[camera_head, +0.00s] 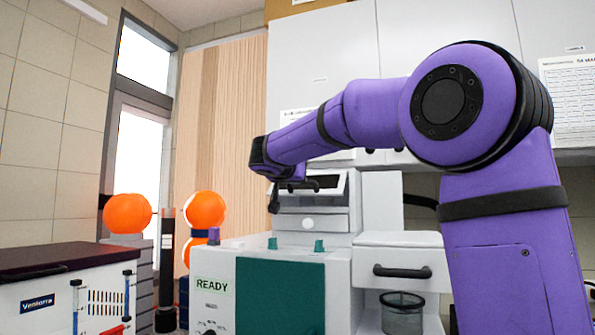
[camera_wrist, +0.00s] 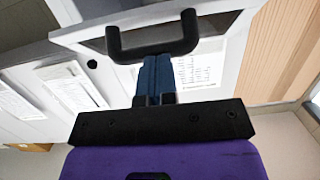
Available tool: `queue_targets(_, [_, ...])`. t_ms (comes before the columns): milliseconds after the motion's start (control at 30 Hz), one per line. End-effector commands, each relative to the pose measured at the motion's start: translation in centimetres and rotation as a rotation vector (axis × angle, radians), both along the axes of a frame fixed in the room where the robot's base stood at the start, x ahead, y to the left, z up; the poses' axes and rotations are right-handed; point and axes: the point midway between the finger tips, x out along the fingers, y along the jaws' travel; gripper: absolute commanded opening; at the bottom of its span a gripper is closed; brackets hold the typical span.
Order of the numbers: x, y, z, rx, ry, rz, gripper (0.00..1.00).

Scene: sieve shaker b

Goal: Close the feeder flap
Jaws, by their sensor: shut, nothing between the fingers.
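The feeder flap (camera_head: 335,183) is a pale panel with a dark middle, standing tilted up at the top of the white machine, above a pale front box. In the wrist view the flap (camera_wrist: 225,22) fills the top, with a thick black bar handle (camera_wrist: 153,45) on its edge. My gripper (camera_wrist: 154,58) has its blue fingers together with nothing held. Their tips lie at or just behind the handle bar in the picture; I cannot tell whether they touch. In the head view my gripper (camera_head: 274,207) hangs at the flap's left side, partly hiding it.
The machine has a teal front panel (camera_head: 280,297) and a READY label (camera_head: 212,285). Right of it is a white drawer (camera_head: 402,270) with a dark handle, above a mesh cup (camera_head: 402,312). A white chest (camera_head: 60,298) stands at left. Wall cabinets (camera_head: 322,62) hang behind.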

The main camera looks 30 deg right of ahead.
Motion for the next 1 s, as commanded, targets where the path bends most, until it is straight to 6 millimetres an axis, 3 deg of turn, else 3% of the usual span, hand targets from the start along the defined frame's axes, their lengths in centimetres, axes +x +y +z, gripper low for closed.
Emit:
queue_targets(600, [1.7,-2.3,-5.6,-0.017,-0.011,-0.004,0.0])
queue_targets(1000, [3.0,-3.9,-7.5,-0.017,-0.013,-0.002,0.0])
